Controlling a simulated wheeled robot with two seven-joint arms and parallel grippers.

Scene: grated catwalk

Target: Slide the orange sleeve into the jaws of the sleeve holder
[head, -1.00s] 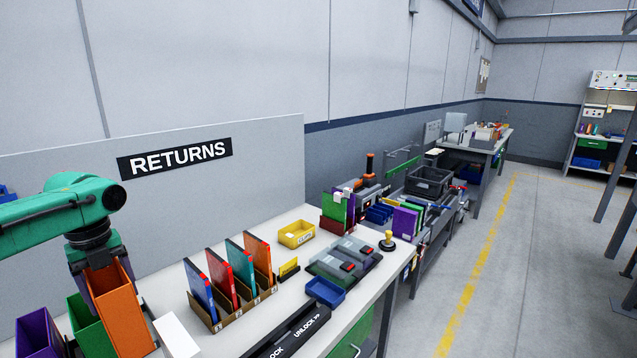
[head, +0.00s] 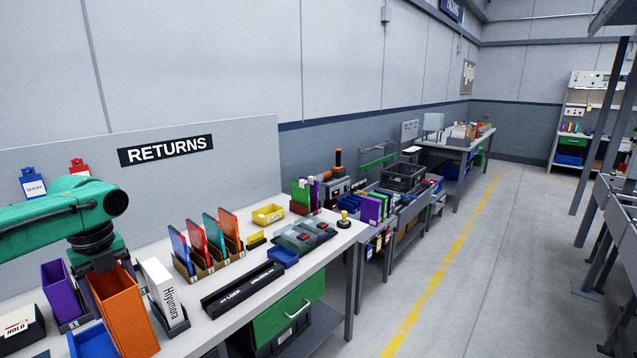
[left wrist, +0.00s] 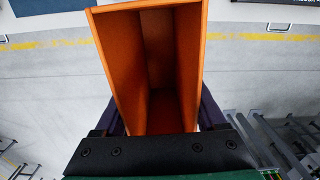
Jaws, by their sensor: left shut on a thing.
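The orange sleeve (head: 128,318) is an upright, open-topped box at the lower left of the head view. My left gripper (head: 105,278) is shut on it from above. In the left wrist view, the sleeve (left wrist: 117,70) stands between the dark fingers of the left gripper (left wrist: 158,115), and its open inside shows empty. A grey holder marked 3 (head: 74,325) stands by a purple sleeve (head: 62,290). I cannot tell which holder is the sleeve holder for the orange sleeve, or whether its jaws are hidden. My right gripper is not in view.
A white box (head: 157,285) stands in a grey stand just right of the orange sleeve. Colored folders (head: 205,245) stand in a rack farther back. The bench front edge is clear.

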